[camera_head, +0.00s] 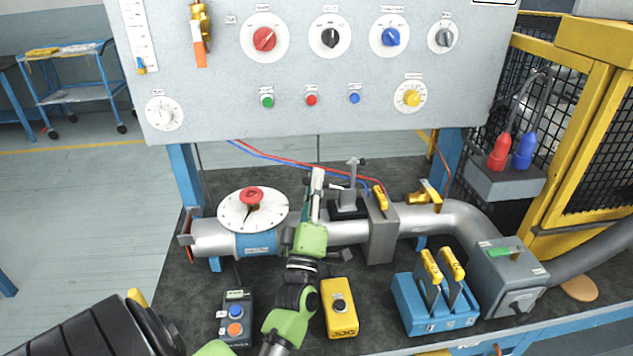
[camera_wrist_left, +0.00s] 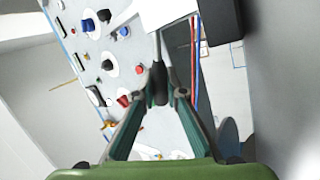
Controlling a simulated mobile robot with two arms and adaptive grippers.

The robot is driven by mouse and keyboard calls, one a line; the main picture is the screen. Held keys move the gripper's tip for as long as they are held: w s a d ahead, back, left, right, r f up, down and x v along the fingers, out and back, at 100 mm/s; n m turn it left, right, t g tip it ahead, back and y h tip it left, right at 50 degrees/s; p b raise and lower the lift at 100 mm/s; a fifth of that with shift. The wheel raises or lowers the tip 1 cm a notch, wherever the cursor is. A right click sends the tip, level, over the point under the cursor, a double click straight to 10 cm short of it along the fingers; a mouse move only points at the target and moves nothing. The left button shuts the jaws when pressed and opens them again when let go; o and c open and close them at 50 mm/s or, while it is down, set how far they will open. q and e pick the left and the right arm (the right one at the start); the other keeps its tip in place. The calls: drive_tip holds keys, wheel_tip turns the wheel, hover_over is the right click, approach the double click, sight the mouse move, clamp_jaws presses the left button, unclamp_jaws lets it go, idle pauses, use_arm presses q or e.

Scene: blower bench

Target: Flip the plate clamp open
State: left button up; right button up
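The plate clamp (camera_head: 352,185) is a grey upright toggle on a dark base, standing behind the pipe near the bench middle. My left gripper (camera_head: 318,174) is just left of it, above the pipe, and partly hides that area. In the left wrist view, the two fingers of my left gripper (camera_wrist_left: 157,95) are apart. A dark grip on a thin rod (camera_wrist_left: 157,82) shows between or just beyond the fingertips, seemingly the clamp's handle. I cannot tell whether a finger touches it. My right gripper is not in view.
A grey pipe (camera_head: 349,232) with a dial plate (camera_head: 233,213) and a grey block (camera_head: 382,240) runs across the bench. A control panel (camera_head: 200,100) stands behind. A yellow button box (camera_head: 340,318) and a blue lever box (camera_head: 408,298) stand in front.

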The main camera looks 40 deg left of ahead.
use_arm(q)
drive_tip(key=o, duration=0.4)
drive_tip(key=shift+f, duration=0.15)
drive_tip(key=shift+o, duration=0.2)
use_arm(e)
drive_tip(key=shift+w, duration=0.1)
use_arm(q)
drive_tip(key=v, duration=0.7)
drive_tip(key=shift+s+d, duration=0.15)
drive_tip(key=shift+s, duration=0.05)
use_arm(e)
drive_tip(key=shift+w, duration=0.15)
